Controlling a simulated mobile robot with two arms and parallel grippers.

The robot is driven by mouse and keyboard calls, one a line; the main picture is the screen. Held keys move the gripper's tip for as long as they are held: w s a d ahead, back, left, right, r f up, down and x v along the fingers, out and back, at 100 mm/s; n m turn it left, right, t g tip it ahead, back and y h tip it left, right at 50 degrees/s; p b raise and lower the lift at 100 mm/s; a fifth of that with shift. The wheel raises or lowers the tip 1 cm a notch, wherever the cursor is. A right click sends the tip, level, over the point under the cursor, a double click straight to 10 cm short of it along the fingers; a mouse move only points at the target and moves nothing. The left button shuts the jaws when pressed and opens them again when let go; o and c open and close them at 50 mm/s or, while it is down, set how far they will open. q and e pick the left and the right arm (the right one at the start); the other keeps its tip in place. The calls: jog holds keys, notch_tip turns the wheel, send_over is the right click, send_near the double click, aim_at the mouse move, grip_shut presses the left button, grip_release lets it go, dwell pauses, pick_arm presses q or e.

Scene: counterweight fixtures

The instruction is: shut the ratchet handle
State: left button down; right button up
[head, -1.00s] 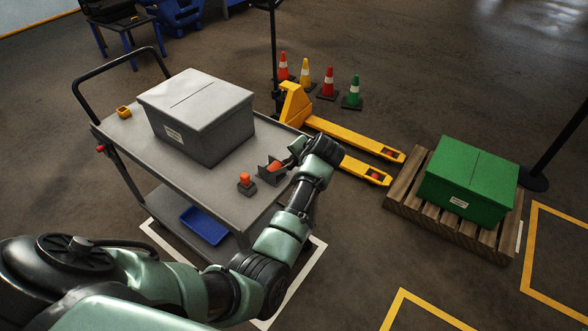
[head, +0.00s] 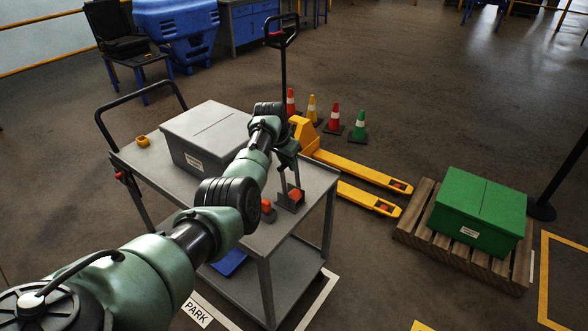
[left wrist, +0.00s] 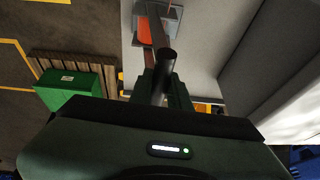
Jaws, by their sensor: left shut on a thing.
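The ratchet fixture (head: 289,202) sits near the right corner of the grey cart top, with an orange part (head: 296,195) in it. Its ratchet handle (head: 283,180) stands up from the fixture toward my left gripper (head: 287,158). My left gripper is shut on the handle, above the fixture; the arm partly hides this. In the left wrist view the handle's dark round grip (left wrist: 167,60) lies between the fingers (left wrist: 164,82), and the fixture's orange part (left wrist: 144,32) shows beyond. My right gripper is out of view.
A grey box (head: 205,135) stands on the cart (head: 255,243), beside the working arm. A yellow pallet jack (head: 350,172), cones (head: 334,122) and a green box (head: 478,210) on a pallet stand to the right.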

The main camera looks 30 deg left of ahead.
pick_arm(q)
jog(key=shift+a+f+b, duration=0.2)
jog(key=shift+a+b, duration=0.05)
jog(key=shift+a, duration=0.25)
jog(key=shift+a+f+b, duration=0.15)
jog(key=shift+a+b, duration=0.1)
jog(key=shift+a, duration=0.25)
jog(key=c, duration=1.4)
grip_release()
jog(key=shift+o, duration=0.4)
jog(key=shift+a, duration=0.15)
jog(key=v, duration=0.7)
jog(key=shift+r, duration=0.35)
jog(key=shift+s, duration=0.15)
